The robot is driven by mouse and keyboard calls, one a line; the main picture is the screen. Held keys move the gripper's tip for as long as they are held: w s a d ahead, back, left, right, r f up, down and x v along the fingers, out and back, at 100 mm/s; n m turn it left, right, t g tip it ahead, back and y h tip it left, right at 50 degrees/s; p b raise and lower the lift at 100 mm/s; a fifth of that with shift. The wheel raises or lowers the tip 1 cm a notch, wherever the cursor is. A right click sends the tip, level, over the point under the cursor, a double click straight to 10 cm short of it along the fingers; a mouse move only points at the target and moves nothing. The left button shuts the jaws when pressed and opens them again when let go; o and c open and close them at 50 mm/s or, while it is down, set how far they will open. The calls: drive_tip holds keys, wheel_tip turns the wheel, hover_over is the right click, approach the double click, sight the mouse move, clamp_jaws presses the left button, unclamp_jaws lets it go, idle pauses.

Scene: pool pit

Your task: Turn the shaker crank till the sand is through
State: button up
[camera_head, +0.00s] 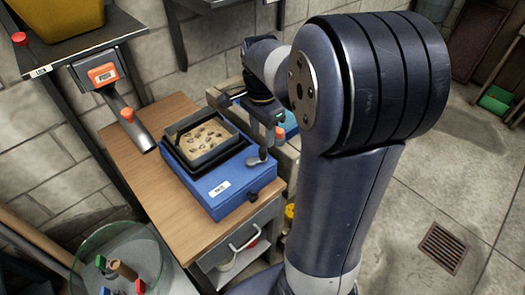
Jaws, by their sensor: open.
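The shaker is a blue box (242,187) with a white label on its front, standing on a wooden-topped bench. A dark square sieve (184,165) sits on top of it, holding tan sand (205,139) with several pebbles. The crank (257,160) is at the shaker's right side, a grey arm with a dark rounded end. My gripper (271,133) is open, reaching down just above and beside the crank. My arm covers part of the view there, so I cannot tell whether the fingers touch the crank.
The wooden bench top (165,199) is free left of the shaker. A shelf (80,50) with a yellow bin (60,20) overhangs the left. A floor drain (442,247) lies at right.

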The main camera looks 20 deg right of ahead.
sight(262, 148)
wheel_tip(262, 148, down, 8)
drive_tip(key=shift+r+b, duration=0.25)
drive_tip(key=shift+b, duration=0.05)
drive_tip(key=shift+c, duration=0.3)
clamp_jaws()
